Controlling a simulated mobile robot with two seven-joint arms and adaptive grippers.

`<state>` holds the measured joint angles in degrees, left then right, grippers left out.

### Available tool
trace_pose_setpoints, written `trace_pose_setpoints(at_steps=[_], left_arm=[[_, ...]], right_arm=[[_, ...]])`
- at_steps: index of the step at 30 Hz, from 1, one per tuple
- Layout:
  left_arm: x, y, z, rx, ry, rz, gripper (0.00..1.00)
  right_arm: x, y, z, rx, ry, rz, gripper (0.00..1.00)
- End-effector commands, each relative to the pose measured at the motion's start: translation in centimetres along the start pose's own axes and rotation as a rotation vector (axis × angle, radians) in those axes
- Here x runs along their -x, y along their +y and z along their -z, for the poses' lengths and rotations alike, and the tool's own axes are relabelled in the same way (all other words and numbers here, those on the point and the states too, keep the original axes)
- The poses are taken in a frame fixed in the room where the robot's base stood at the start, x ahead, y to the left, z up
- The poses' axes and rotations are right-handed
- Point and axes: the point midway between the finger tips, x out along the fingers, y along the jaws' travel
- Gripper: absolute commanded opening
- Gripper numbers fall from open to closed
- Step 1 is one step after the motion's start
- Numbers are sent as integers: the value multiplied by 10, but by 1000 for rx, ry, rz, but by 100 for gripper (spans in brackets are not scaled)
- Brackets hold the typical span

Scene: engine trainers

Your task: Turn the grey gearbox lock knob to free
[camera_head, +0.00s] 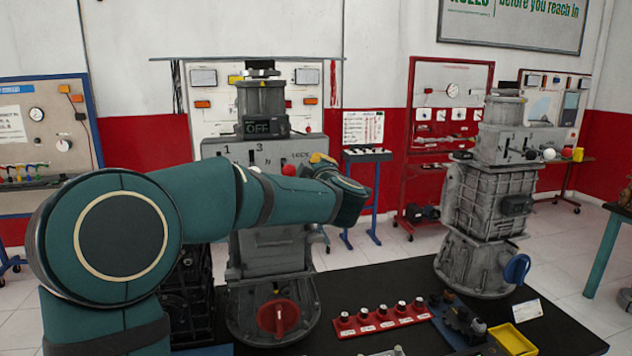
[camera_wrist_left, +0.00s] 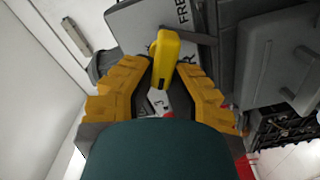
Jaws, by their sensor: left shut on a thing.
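The grey gearbox (camera_head: 270,150) stands at the centre of the head view, with the marks 1, 3, N and LOCK on its front plate. My left arm crosses in front of it and hides much of its middle. My left gripper (camera_head: 319,161) is at the right end of that plate. In the left wrist view its two yellow fingers (camera_wrist_left: 163,72) are shut on a yellow lock knob (camera_wrist_left: 166,48), one on each side. The word FREE shows beside the knob's top, and part of another word is hidden. Which mark the knob points to is unclear. My right gripper is not in view.
A red-ball lever (camera_head: 289,170) is close left of my gripper. A second grey gearbox (camera_head: 487,195) stands at the right, with its own yellow knob (camera_head: 578,154). A red strip of knobs (camera_head: 382,318) and a yellow tray (camera_head: 513,340) lie on the black bench (camera_head: 556,316).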

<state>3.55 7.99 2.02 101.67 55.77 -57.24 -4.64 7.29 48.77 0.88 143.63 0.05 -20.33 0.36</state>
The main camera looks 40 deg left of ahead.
Motion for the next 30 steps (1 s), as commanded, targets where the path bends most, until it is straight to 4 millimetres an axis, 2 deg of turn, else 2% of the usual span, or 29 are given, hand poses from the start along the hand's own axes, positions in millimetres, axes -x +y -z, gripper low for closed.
trace_pose_setpoints(at_steps=[1, 12, 21, 30], left_arm=[[0, -3, 0, 48, 4, -5, 0], [-1, -7, 0, 337, 4, -4, 0], [0, -8, -1, 462, 3, -4, 0], [0, -7, 0, 495, 3, -4, 0]], right_arm=[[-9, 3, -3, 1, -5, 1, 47], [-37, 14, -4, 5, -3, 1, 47], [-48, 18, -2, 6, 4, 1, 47], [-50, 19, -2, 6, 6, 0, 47]])
